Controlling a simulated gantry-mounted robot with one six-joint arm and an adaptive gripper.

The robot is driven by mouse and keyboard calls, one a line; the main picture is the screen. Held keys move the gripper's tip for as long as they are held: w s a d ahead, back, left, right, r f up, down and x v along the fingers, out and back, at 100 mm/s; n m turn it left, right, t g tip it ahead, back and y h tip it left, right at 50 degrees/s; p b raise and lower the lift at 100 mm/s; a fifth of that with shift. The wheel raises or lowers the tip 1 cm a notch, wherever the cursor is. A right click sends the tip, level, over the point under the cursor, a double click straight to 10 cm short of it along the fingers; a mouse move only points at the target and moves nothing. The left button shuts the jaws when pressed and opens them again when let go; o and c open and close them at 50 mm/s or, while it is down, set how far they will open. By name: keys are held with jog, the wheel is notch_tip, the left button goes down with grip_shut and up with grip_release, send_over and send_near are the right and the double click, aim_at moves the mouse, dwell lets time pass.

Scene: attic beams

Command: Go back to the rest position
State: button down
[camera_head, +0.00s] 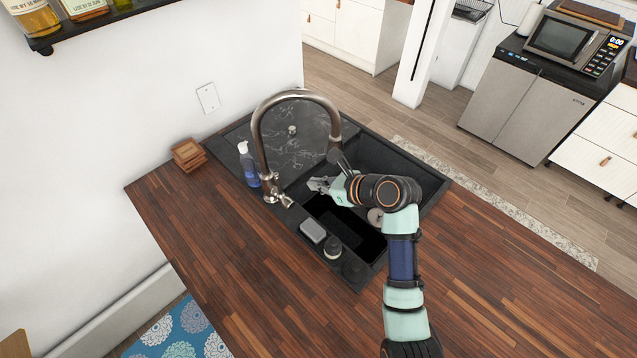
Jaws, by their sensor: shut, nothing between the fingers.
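My gripper (321,185) is over the black sink (428,178), close to the faucet (257,140) and its handle. It is shut and holds nothing. My arm reaches in from the lower right across the wooden counter and bends at the wrist above the sink. The arm hides part of the basin and its near right edge.
A blue soap bottle (249,168) stands left of the faucet. A grey sponge (313,231) and a dark round knob (332,247) sit on the sink's near rim. Wooden coasters (188,154) lie by the wall. The wooden counter (230,250) is clear at the front left.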

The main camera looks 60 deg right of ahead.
jog(key=shift+s+r, duration=0.15)
jog(key=w+a+r+n, duration=0.2)
jog(key=w+a+n, duration=0.1)
jog(key=a+n, duration=0.8)
jog(key=w+a+r+n, duration=0.1)
jog(key=w+a+n, duration=0.1)
jog(key=a+n, duration=0.9)
jog(key=s+a+r+n, duration=0.3)
jog(key=a+n, duration=0.4)
jog(key=a, duration=0.1)
jog(key=s+a+r+n+t, duration=0.1)
jog(key=s+a+r+n, duration=0.1)
jog(key=a+n, duration=0.5)
jog(key=shift+s+a+r, duration=0.4)
jog(key=shift+a+r, duration=0.05)
jog(key=shift+a, duration=0.45)
